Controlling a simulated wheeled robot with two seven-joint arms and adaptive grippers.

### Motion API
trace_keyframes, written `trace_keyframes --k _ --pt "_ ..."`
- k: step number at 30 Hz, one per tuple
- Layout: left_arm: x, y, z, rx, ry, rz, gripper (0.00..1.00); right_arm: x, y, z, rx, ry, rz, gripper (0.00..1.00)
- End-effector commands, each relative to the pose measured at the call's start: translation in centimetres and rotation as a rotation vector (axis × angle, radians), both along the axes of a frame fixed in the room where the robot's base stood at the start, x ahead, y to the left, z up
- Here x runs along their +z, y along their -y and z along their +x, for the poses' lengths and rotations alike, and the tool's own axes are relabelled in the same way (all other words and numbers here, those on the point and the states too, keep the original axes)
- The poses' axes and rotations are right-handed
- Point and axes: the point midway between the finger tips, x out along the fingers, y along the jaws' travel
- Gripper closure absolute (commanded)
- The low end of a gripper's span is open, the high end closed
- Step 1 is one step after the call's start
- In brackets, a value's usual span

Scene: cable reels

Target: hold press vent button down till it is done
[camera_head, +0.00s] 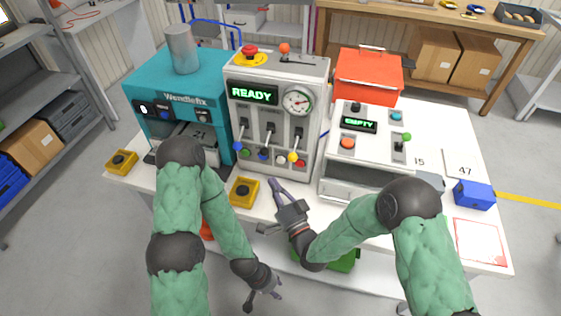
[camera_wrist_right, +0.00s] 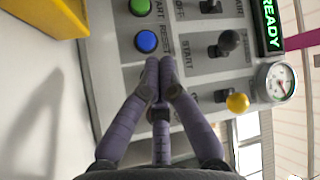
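The grey press control panel (camera_head: 275,85) stands mid-table with a lit READY display, a gauge, levers and a row of buttons. In the right wrist view, a green START button (camera_wrist_right: 142,6) and a blue RESET button (camera_wrist_right: 146,42) show. My right gripper (camera_wrist_right: 160,66) has its fingers together just past the blue button, covering the panel there. In the head view this gripper (camera_head: 276,186) is low before the panel, near the white button (camera_head: 280,160). I cannot tell whether it touches. No vent label is readable. My left gripper (camera_head: 265,295) is apart from the table, its fingers spread and empty.
A teal machine (camera_head: 160,85) stands left of the panel, and a white machine (camera_head: 372,125) showing EMPTY stands right. Yellow button boxes (camera_head: 244,192) sit at the front. A red box (camera_head: 368,75) and a blue box (camera_head: 474,195) are to the right.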

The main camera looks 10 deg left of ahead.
Motion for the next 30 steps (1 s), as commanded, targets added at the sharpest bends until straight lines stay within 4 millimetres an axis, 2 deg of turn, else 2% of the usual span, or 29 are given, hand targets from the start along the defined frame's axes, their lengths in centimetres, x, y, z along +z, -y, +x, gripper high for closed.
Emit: trace_keyframes --k 6,12,18,30 --pt "-0.3 0.0 0.0 0.0 0.0 0.0 0.6 0.0 0.1 2.8 -0.002 0.001 0.0 1.0" --pt "-1.1 0.0 0.0 0.0 0.0 0.0 0.6 -0.1 0.2 4.5 -0.001 0.002 0.0 1.0" --pt "-1.2 0.0 0.0 0.0 0.0 0.0 0.6 0.0 0.2 5.2 0.001 0.0 0.0 1.0" --pt "-1.2 0.0 0.0 0.0 0.0 0.0 0.6 0.0 0.2 5.2 0.001 0.0 0.0 1.0"
